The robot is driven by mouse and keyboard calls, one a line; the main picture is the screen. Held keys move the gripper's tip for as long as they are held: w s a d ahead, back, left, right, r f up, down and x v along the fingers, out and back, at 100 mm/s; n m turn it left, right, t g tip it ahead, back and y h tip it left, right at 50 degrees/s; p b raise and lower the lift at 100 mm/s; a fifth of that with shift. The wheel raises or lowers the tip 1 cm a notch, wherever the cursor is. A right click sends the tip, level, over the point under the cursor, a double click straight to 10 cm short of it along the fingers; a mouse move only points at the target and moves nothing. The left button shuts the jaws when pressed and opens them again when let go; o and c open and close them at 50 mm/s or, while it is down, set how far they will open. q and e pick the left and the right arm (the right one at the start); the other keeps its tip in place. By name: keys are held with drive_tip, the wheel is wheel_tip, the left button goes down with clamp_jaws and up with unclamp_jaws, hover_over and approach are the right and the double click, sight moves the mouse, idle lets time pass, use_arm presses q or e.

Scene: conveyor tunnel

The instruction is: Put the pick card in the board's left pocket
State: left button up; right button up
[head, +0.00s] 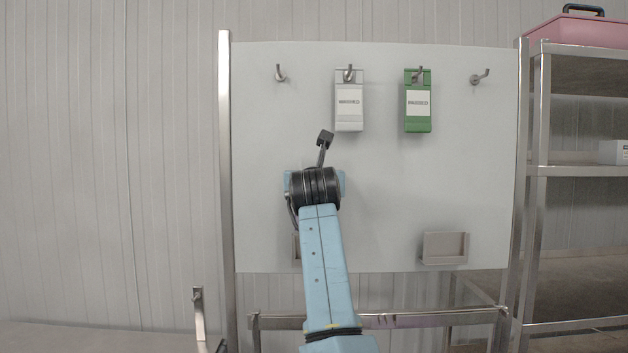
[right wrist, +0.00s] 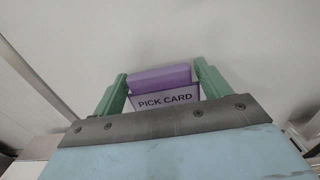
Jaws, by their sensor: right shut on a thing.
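The pick card (right wrist: 160,78) is purple with a paler face lettered "PICK CARD". It shows in the right wrist view between the green fingers of my right gripper (right wrist: 160,72), which is shut on it. In the head view my right arm reaches up in front of the board (head: 400,190), and its wrist hides the fingers and the card. The left pocket (head: 296,246) is a grey holder low on the board, mostly hidden behind my arm. The wrist stands above that pocket in the picture. My left gripper is not in view.
A grey tag (head: 349,118) and a green tag (head: 417,124) hang from hooks at the board's top; the outer hooks are empty. The right pocket (head: 445,250) looks empty. A metal shelf (head: 580,170) with a pink case (head: 580,30) stands at the right.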

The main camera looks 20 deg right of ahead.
drive_tip(key=shift+f, duration=0.15)
wheel_tip(320, 180, down, 8)
drive_tip(key=b, duration=0.5)
drive_tip(key=shift+r, duration=0.2)
drive_tip(key=o, duration=1.4)
drive_tip(key=shift+o, duration=0.2)
drive_tip(key=b+v, duration=0.3)
drive_tip(key=v, duration=1)
drive_tip(key=shift+s, duration=0.2)
